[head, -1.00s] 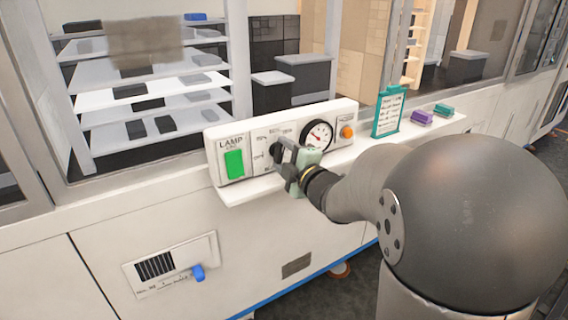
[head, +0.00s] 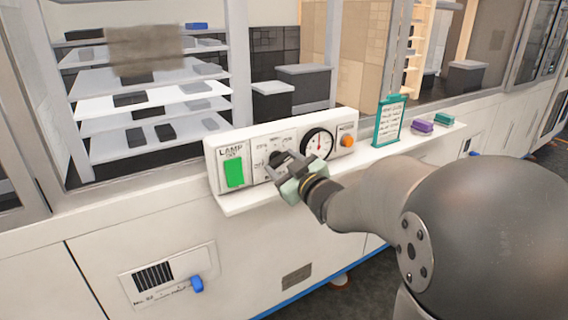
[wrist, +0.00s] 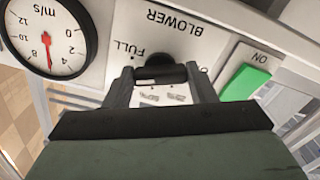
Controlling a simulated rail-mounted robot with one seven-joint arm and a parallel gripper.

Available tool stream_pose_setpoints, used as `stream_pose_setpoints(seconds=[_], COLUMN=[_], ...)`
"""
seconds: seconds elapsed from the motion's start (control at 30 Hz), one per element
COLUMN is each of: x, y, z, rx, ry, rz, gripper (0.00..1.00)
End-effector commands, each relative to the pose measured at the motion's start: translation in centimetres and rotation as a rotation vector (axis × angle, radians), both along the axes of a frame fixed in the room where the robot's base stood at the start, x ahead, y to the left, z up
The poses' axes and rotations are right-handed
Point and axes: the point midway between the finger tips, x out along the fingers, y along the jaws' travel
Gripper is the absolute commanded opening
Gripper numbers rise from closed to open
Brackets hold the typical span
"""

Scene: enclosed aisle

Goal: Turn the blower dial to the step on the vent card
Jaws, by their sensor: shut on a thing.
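The black blower dial (wrist: 160,62) sits on the white control panel under the upside-down word BLOWER in the wrist view. My gripper (wrist: 157,78) is shut on the dial, with one finger on each side of it. In the head view my gripper (head: 280,166) partly covers the dial and its step marks. The dial's pointer is hidden, so I cannot tell its step. The vent card (head: 388,122) appears to be the teal-framed card standing on the ledge to the right. Its writing is too small to read.
A round m/s gauge (head: 317,144) with a red needle and an orange knob (head: 347,141) are right of the dial. A green lamp switch (head: 234,173) is left. Purple (head: 421,126) and teal (head: 443,118) blocks lie on the ledge. A blue handle (head: 197,284) projects below.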

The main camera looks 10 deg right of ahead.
Motion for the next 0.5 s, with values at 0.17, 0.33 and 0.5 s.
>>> stream_pose_setpoints(seconds=[0.17, 0.33, 0.5], x=[0.01, 0.0, 0.0], y=[-0.02, 0.03, 0.01], z=[0.13, 0.13, 0.1], rx=[0.142, 0.252, 0.331], ry=[0.046, 0.082, 0.108], rz=[-0.001, -0.001, -0.001], gripper=[0.28, 0.28, 0.28])
